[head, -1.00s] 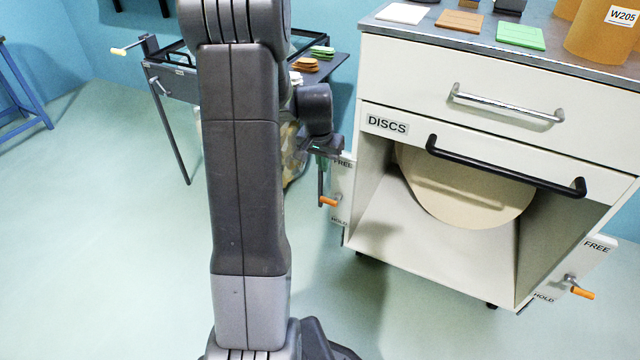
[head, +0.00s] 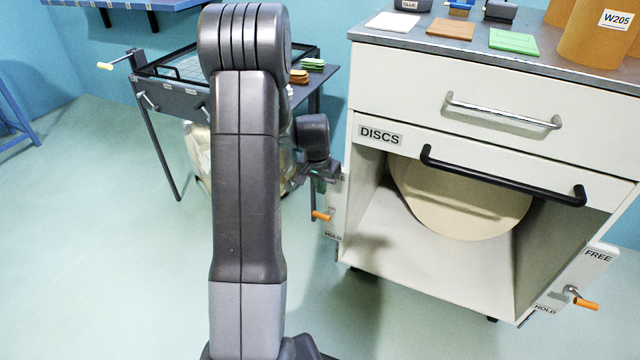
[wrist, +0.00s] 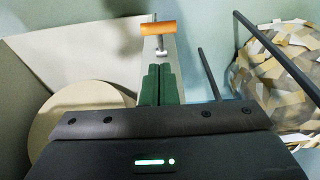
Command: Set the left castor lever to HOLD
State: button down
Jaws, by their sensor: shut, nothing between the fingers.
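The left castor lever (head: 321,215) has an orange handle and sits on a white plate (head: 333,225) at the cabinet's left side. The plate carries a HOLD label at its bottom; the FREE label above is mostly covered by my gripper. The handle shows between the labels, nearer HOLD; its exact setting cannot be told. My gripper (head: 322,182) is just above the handle in the head view. In the wrist view its green fingers (wrist: 160,72) are together and empty, with the orange handle (wrist: 158,28) beyond their tips. Contact is not visible.
The cabinet (head: 480,95) has an open lower bay with a large tan roll (head: 455,200). A right lever (head: 585,303) has its own FREE/HOLD plate. Floor at left is clear.

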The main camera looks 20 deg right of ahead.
aim_at(322, 214)
jog(key=f+b, duration=0.1)
jog(key=f, duration=0.2)
jog(key=f+b, duration=0.1)
jog(key=f, duration=0.3)
jog(key=shift+w+d, duration=0.15)
jog(key=shift+d, duration=0.05)
jog(key=shift+a+f, duration=0.15)
jog(key=shift+f, duration=0.6)
jog(key=shift+s+f+b, duration=0.15)
jog(key=shift+s+b, duration=0.05)
jog(key=shift+b, duration=0.1)
